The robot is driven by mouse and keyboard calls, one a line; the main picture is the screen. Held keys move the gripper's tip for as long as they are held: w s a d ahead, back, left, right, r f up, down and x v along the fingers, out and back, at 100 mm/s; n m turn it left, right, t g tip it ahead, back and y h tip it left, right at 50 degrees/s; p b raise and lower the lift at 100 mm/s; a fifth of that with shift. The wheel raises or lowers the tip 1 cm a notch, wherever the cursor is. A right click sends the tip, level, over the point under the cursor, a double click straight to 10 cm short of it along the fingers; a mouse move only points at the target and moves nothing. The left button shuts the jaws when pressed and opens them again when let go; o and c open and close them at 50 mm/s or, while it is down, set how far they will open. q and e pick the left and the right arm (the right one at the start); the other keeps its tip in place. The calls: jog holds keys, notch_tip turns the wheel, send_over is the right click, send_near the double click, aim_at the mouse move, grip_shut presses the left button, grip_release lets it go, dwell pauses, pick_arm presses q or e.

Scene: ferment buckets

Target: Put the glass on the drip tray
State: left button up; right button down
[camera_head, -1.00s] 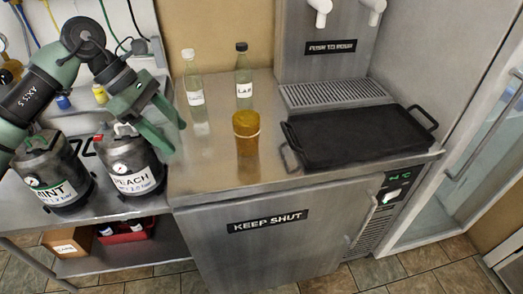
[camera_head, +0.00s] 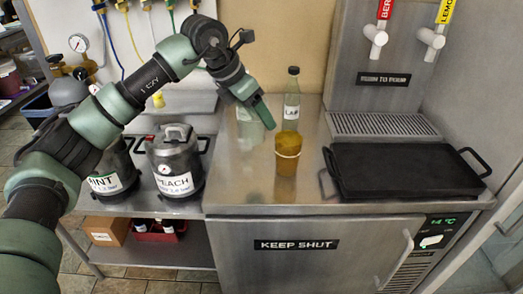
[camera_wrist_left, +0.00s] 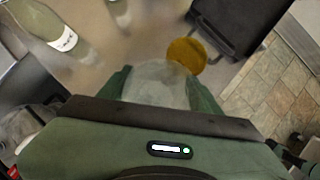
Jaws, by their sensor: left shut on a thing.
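The clear glass shows as a pale see-through shape between the fingers of my left gripper (camera_wrist_left: 160,90) in the left wrist view (camera_wrist_left: 158,78). In the head view my left gripper (camera_head: 258,112) is over the counter, shut on the glass (camera_head: 250,134), which is partly hidden and hard to make out against the steel. I cannot tell whether its base touches the counter. The drip tray (camera_head: 383,125) is the slotted steel grille under the taps at the back right, with nothing on it. My right gripper is not in view.
An amber cup (camera_head: 287,156) with a band stands just right of the gripper. The LAB bottle (camera_head: 291,100) stands behind. A black handled pan (camera_head: 405,171) lies in front of the drip tray. PEACH (camera_head: 175,165) and MINT kegs stand left on a lower bench.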

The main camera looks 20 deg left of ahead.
pick_arm(q)
notch_tip(320, 180, down, 11)
jog(key=shift+r+p, duration=0.1)
jog(key=shift+p, duration=0.3)
jog(key=shift+f, duration=0.2)
jog(key=o, duration=1.6)
jog(key=shift+r, duration=0.1)
